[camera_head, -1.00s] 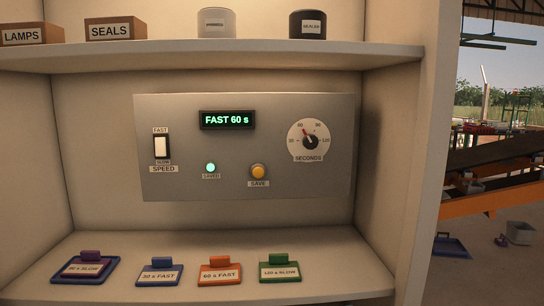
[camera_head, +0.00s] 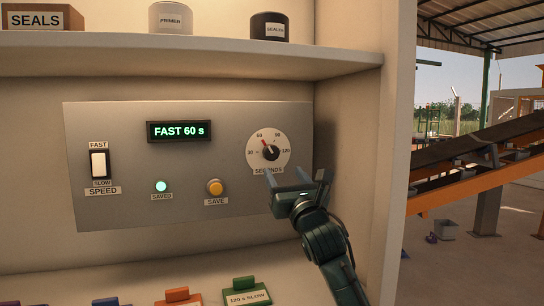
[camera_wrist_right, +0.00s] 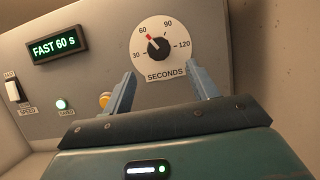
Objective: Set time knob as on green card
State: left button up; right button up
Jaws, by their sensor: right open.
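The time knob (camera_head: 270,153) is a black dial on a white round scale marked 30, 60, 90 and 120 SECONDS. Its red pointer is at 60, and it also shows in the right wrist view (camera_wrist_right: 158,47). The green card (camera_head: 246,292) reads 120 s SLOW and lies on the lower shelf, partly cut off by the bottom edge. The display (camera_head: 179,131) reads FAST 60 s. My right gripper (camera_head: 298,180) is open and empty, just below and right of the knob, its fingers pointing at the panel. My left gripper is out of view.
The grey panel also bears the white speed switch (camera_head: 99,164), a lit SAVED lamp (camera_head: 161,186) and the yellow SAVE button (camera_head: 215,187). An orange card (camera_head: 178,296) lies left of the green one. The cabinet's right wall stands close beside my right arm.

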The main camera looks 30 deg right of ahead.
aim_at(272, 156)
jog(key=p+x, duration=0.1)
jog(key=x, duration=0.5)
jog(key=shift+w+r, duration=0.15)
jog(key=shift+w, duration=0.1)
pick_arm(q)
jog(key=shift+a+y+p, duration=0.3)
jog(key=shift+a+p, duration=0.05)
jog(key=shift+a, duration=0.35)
pick_arm(e)
jog(key=shift+x, duration=0.8)
jog(key=shift+c, duration=0.6)
jog(key=c, duration=0.9)
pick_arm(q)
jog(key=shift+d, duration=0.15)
